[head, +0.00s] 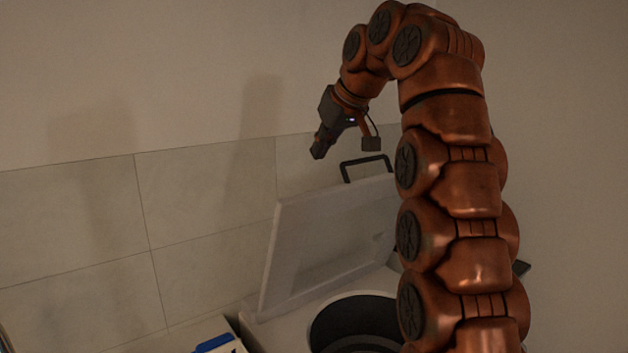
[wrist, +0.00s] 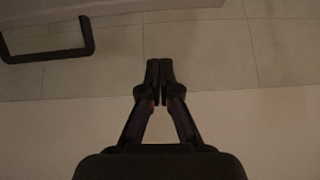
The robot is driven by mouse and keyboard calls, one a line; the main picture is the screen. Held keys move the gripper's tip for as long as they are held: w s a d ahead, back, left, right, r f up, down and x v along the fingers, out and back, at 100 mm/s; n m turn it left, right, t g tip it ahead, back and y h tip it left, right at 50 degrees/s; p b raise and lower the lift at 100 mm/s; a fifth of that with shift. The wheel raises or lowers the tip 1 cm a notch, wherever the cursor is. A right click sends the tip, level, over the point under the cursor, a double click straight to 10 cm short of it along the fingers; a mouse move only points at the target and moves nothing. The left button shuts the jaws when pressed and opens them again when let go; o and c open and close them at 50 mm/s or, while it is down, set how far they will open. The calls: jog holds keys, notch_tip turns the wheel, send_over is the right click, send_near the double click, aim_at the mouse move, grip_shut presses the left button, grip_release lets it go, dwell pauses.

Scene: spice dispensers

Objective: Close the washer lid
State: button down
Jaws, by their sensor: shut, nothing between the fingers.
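The washer lid (head: 325,239) is a pale flat panel standing raised and tilted near the tiled wall in the head view. A dark handle (head: 366,163) sits at its upper edge, and the handle also shows at the upper left of the wrist view (wrist: 46,56). The washer (head: 290,325) has a dark round drum opening (head: 352,318) below the lid. My gripper (head: 318,153) is shut and empty, to the left of the handle and slightly above it, apart from the lid. Its closed fingertips (wrist: 160,62) point at the wall tiles. My arm hides the right part of the lid.
The tiled wall (head: 205,215) runs behind the washer. A blue and white object (head: 217,344) lies at the bottom edge, left of the washer. The space left of the lid, in front of the wall, looks free.

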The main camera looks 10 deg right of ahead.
aim_at(313, 193)
jog(key=shift+w+a+f+b, duration=0.2)
jog(key=shift+w+f+b, duration=0.45)
jog(key=shift+w, duration=0.4)
jog(key=shift+w+a+f+p, duration=0.15)
jog(key=shift+f+p, duration=0.2)
jog(key=shift+f, duration=0.75)
jog(key=shift+w+f+p, duration=0.2)
jog(key=shift+f+p, duration=0.2)
jog(key=shift+f, duration=0.7)
jog(key=shift+w+a+f+p, duration=0.15)
jog(key=shift+f+p, duration=0.2)
jog(key=shift+f, duration=0.75)
jog(key=shift+d, duration=0.1)
jog(key=shift+s+f, duration=0.15)
jog(key=shift+f, duration=0.05)
